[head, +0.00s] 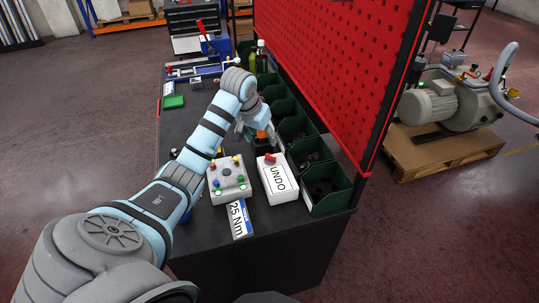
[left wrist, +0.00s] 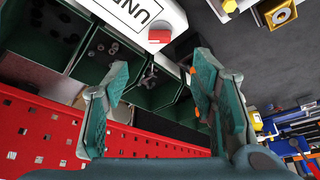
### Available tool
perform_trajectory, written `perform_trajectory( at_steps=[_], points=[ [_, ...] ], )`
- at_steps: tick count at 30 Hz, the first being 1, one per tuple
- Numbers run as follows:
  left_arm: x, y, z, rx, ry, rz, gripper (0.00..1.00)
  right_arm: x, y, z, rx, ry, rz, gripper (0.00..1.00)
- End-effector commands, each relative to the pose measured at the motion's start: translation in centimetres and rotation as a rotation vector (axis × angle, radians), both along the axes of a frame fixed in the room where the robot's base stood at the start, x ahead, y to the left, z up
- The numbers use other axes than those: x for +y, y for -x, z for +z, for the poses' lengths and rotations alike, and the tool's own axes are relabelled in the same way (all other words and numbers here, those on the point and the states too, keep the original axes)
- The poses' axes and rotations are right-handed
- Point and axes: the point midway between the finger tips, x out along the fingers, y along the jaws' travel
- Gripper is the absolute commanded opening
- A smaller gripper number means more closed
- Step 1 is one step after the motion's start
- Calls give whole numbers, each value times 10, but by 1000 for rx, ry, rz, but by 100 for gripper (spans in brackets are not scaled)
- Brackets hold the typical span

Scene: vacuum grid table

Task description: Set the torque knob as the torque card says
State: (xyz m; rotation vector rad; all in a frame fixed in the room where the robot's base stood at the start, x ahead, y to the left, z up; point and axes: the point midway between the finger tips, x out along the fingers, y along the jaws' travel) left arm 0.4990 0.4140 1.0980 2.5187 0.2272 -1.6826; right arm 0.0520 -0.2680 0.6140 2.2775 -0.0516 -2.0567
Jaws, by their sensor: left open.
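The torque card (head: 240,219) lies flat at the near edge of the bench; it reads "25 Nm", its left part cut off from view. Behind it sits a grey box (head: 229,181) with several coloured buttons and a dark round part in its middle; I cannot tell any setting. My left gripper (head: 258,133) is beyond the boxes, near the green bins. In the left wrist view its two fingers (left wrist: 160,80) are spread with nothing held between them. An orange part (head: 262,134) shows by the gripper and is mostly hidden. My right gripper is not in view.
A white box marked "UNDO" (head: 279,182) with a red button (left wrist: 160,36) stands right of the grey box. Green bins (head: 328,190) line the bench's right side below a red pegboard (head: 335,70). Bottles (head: 261,57) and a green tray (head: 173,102) stand farther back.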

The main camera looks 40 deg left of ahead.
Motion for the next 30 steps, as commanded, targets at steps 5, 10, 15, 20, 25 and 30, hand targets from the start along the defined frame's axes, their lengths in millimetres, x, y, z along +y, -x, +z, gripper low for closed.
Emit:
perform_trajectory(
  at_steps=[5, 10, 15, 20, 25, 30],
  points=[
    [1, -16, -47, 6, 3, -1, 52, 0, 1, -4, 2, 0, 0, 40],
    [5, -35, -92, 3, 1, -2, 52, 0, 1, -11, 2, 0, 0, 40],
    [7, -45, -116, 1, -2, -2, 52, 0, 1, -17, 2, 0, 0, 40],
    [7, -48, -121, 0, -2, -3, 52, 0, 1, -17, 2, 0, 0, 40],
    [7, -48, -120, 1, -4, -4, 52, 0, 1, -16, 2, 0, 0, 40],
    [7, -47, -120, 1, -4, -4, 24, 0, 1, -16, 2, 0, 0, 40]
  ],
)
